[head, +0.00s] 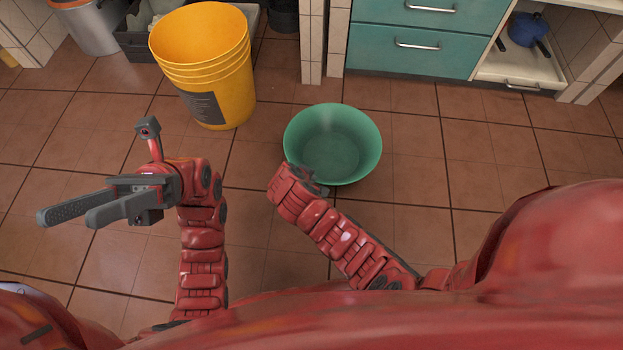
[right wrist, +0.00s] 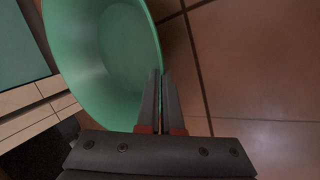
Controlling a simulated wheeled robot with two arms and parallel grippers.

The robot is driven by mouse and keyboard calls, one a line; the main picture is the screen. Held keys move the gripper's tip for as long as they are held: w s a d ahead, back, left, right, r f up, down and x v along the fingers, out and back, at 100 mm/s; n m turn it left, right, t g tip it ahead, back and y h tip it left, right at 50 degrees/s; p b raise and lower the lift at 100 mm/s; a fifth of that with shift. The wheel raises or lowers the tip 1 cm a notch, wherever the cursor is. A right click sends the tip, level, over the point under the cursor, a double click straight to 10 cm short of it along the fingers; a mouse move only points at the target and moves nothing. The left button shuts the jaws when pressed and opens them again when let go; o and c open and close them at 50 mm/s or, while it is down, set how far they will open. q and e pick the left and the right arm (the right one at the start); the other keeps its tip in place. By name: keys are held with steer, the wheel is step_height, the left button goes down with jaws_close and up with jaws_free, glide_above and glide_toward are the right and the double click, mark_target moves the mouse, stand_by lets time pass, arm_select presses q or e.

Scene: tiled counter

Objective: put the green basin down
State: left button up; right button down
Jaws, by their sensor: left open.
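The green basin (head: 333,145) is in the middle of the head view, upright and empty, with its open top facing up. It also fills the upper left of the right wrist view (right wrist: 105,60). My right gripper (right wrist: 163,78) has its two fingers close together on the basin's rim. In the head view the basin and my right wrist hide most of that gripper. Whether the basin's bottom touches the floor I cannot tell. My left gripper (head: 66,219) is open and empty, well to the left of the basin.
A yellow bucket (head: 215,80) stands on the tiled floor (head: 480,150) left of the basin. Teal drawers (head: 425,45) and an open shelf with a blue pot (head: 527,30) are at the back. A metal bin (head: 90,27) stands back left. Floor right of the basin is clear.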

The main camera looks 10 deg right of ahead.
steer(key=c, duration=1.1)
jaws_free()
